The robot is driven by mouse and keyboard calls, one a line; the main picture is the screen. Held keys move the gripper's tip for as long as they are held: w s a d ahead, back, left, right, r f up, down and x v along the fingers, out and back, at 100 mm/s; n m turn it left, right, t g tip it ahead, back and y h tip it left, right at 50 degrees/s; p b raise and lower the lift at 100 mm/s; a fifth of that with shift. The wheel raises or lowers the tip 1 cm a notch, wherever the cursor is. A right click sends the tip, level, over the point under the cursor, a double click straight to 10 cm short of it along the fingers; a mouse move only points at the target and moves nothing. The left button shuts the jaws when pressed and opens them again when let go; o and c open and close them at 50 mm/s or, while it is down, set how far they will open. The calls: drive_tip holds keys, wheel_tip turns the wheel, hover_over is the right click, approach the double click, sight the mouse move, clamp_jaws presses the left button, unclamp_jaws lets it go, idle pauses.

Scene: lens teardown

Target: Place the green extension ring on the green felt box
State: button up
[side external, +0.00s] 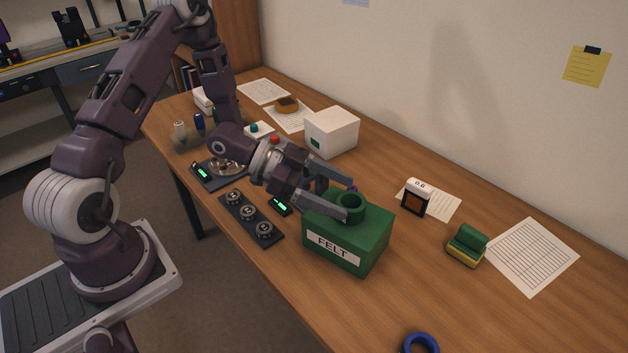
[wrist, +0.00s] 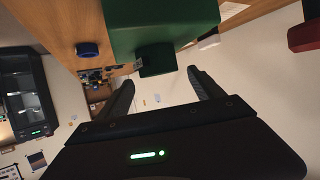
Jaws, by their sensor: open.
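The green felt box (side external: 372,248), labelled FELT, stands on the wooden table in the side view. It also fills the top of the wrist view (wrist: 165,22). The green extension ring (side external: 350,217) rests on the box top with its opening facing up. In the wrist view the ring (wrist: 158,61) juts from the box face, just beyond the fingertips. My gripper (side external: 352,192) is open, with its fingers spread beside the ring. The wrist view shows the fingers (wrist: 160,80) apart with nothing held between them. One finger partly overlaps the ring in the side view.
A blue ring (side external: 421,343) lies at the front edge of the picture. A dark tray with round weights (side external: 248,214) and a scale (side external: 222,173) are left of the box. A white box (side external: 332,132) stands behind. A green and yellow block (side external: 467,246) is to the right.

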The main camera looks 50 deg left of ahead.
drive_tip(key=v, duration=0.8)
drive_tip(key=w+a+r+n+t+y, duration=0.1)
drive_tip(key=w+a+r+n+y, duration=0.25)
drive_tip(key=a+r+y, duration=0.65)
drive_tip(key=s+d+r+n+g, duration=0.1)
drive_tip(key=s+d+r+n, duration=0.1)
drive_tip(key=s+d, duration=0.2)
drive_tip(key=s+d+r+n+g, duration=0.1)
drive_tip(key=s+d, duration=0.3)
drive_tip(key=s, duration=0.7)
drive_tip(key=s+d+r+n+g+y, duration=0.1)
drive_tip(key=s+d+r+n, duration=0.3)
drive_tip(key=s, duration=0.4)
drive_tip(key=shift+s, duration=0.15)
